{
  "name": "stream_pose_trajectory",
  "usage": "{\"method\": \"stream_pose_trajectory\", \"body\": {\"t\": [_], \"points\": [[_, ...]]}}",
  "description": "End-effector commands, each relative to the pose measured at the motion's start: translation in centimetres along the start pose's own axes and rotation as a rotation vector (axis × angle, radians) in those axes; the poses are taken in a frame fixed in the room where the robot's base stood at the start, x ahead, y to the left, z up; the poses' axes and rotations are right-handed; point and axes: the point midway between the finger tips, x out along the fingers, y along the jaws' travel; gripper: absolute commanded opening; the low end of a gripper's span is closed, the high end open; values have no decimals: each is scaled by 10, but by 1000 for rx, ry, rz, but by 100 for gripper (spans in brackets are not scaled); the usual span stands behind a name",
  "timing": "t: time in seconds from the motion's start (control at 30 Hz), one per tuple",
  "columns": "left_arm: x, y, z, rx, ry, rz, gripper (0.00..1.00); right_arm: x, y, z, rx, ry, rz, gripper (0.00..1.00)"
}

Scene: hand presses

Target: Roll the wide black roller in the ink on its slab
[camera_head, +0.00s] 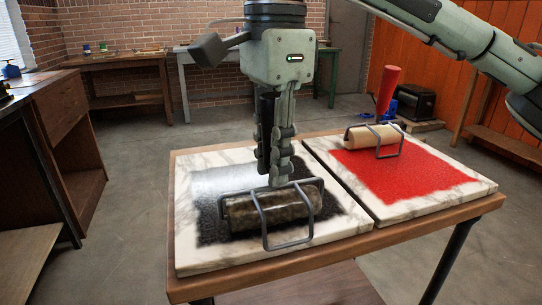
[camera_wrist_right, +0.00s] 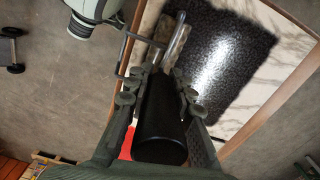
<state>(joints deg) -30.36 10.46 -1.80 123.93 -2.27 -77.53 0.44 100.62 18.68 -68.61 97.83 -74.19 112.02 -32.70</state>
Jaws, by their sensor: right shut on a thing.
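My right gripper (camera_head: 275,172) points down over the near-left marble slab (camera_head: 188,236). It is shut on the black handle of the wide roller (camera_head: 270,209); the handle (camera_wrist_right: 160,125) fills the space between the fingers in the right wrist view. The roller's drum is dark and mottled, inside a grey wire frame. It lies over the front part of the black ink patch (camera_head: 215,185). I cannot tell for sure whether the drum touches the ink. My left gripper is not in view.
On the right, another marble slab (camera_head: 480,190) carries red ink (camera_head: 425,178) and a cream roller (camera_head: 372,136) with a red handle (camera_head: 388,90) standing up. Both slabs rest on a wooden table (camera_head: 350,247). Benches stand along the walls. The ink behind the roller is clear.

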Motion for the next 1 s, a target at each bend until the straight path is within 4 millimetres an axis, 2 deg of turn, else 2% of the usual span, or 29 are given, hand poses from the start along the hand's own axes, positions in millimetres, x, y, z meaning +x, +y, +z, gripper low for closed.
{"method": "stream_pose_trajectory", "body": {"t": [0.23,0.8,1.0], "points": [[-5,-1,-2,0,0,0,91,-6,0,0,1,1,0,0],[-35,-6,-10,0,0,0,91,-50,0,1,0,0,0,0],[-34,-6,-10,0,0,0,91,-50,0,1,0,0,0,0]]}}
